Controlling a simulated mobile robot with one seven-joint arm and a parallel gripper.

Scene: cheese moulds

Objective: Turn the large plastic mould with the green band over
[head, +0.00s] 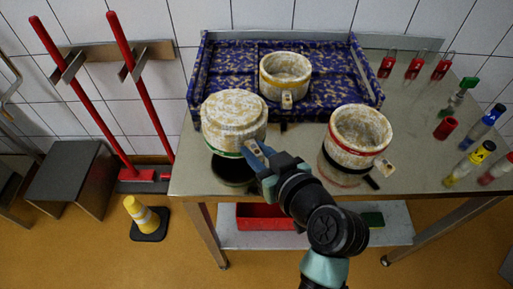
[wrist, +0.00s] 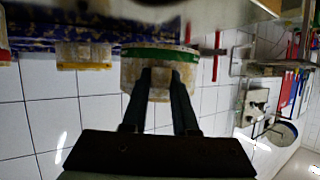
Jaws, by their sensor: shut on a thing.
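The large mould with the green band (head: 234,117) is whitish with brown mottling and stands at the table's front left in the head view. Its closed face is up and its green band runs along the lower edge. It seems to be a little above the tabletop, over a dark patch like a shadow or reflection. My gripper (head: 258,150) is shut on its handle at the front right side. In the wrist view the mould (wrist: 134,75) is straight ahead, with its handle between my two fingers (wrist: 162,78).
A yellow-banded mould (head: 285,75) stands open side up in the blue speckled tray (head: 340,100) behind. A red-banded mould (head: 357,136) stands open side up to the right.

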